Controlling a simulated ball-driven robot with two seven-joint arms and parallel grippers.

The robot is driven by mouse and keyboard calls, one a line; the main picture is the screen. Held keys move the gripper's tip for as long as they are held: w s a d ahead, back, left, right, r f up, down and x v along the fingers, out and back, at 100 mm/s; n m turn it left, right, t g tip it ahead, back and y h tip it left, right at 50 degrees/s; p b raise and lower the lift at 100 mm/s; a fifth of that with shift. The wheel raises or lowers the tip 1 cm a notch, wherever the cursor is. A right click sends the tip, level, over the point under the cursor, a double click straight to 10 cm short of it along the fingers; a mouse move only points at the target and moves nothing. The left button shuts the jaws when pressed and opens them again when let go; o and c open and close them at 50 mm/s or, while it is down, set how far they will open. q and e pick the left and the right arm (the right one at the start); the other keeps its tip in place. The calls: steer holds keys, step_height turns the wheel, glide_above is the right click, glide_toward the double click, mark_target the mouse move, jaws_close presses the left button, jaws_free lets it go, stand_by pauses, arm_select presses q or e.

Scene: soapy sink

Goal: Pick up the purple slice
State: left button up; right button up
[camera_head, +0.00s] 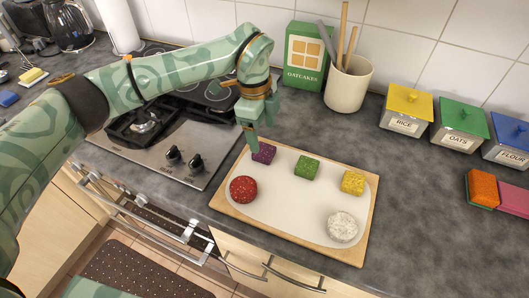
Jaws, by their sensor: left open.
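The purple slice (265,154) is a small dark purple block on the white top of the cutting board (226,207), at the board's back left corner. My left gripper (252,146) points down at the slice's left end, with its fingers open. A finger covers part of the slice, and I cannot tell whether they touch. My right gripper is not in view.
A green block (307,167), a yellow block (352,182), a red round piece (243,189) and a white round piece (342,227) share the board. The oatcakes box (305,57) and utensil crock (347,85) stand behind. The stove (166,144) is left.

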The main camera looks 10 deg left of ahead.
mark_target(264, 149)
arm_select(q)
steer(key=f, duration=0.3)
steer(key=f+b, duration=0.1)
steer(key=f, duration=0.2)
steer(key=shift+s+d, duration=0.15)
steer(key=shift+d, duration=0.05)
steer(key=shift+r, duration=0.1)
steer(key=c, duration=1.1)
